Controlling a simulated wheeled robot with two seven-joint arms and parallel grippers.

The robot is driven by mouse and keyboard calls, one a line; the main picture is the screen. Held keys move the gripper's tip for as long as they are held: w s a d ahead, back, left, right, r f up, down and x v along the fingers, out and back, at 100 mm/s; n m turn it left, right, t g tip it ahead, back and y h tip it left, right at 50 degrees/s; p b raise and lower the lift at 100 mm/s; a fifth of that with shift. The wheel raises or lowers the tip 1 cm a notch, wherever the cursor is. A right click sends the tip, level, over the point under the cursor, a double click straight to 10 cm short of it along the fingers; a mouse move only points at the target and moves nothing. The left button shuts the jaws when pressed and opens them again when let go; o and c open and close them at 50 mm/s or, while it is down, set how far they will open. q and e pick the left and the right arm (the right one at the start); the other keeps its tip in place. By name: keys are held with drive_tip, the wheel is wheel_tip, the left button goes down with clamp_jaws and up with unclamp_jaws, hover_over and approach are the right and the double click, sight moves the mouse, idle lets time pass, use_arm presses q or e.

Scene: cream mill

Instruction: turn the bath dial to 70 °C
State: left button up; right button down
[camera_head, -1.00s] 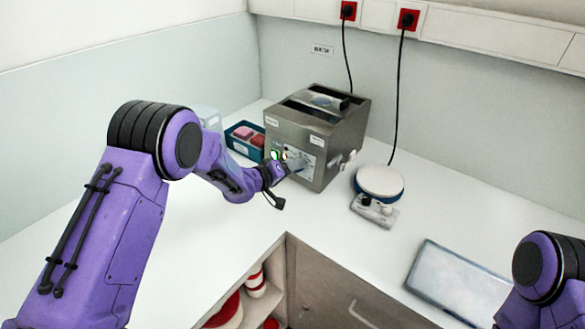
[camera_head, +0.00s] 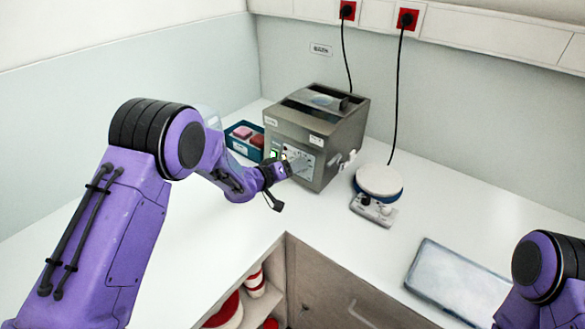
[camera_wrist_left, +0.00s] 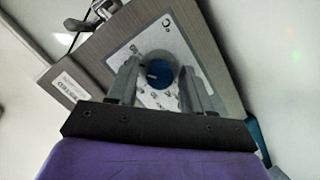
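The bath (camera_head: 345,135) is a brushed-metal box on the bench, with a pale control panel (camera_head: 299,158) on its front. In the left wrist view the panel (camera_wrist_left: 150,40) carries a round blue dial (camera_wrist_left: 158,73) with a short light pointer mark. The scale print is too blurred to read. My left gripper (camera_head: 287,168) is at the panel and hides the dial in the head view. In the wrist view its fingers (camera_wrist_left: 160,84) stand open on either side of the dial, with a narrow gap showing at each side. My right gripper is out of view.
A blue tray (camera_head: 233,141) with pink and red items stands left of the bath. A round white-topped device (camera_head: 379,181) with knobs stands right of it. A flat grey tray (camera_head: 458,282) lies at the front right. The bench edge and an open shelf (camera_head: 262,300) are below.

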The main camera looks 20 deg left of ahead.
use_arm(q)
drive_tip(key=shift+w, duration=0.1)
drive_tip(key=b+v, duration=0.2)
drive_tip(key=v, duration=0.8)
drive_tip(key=shift+s, duration=0.2)
drive_tip(key=shift+a+r, duration=0.1)
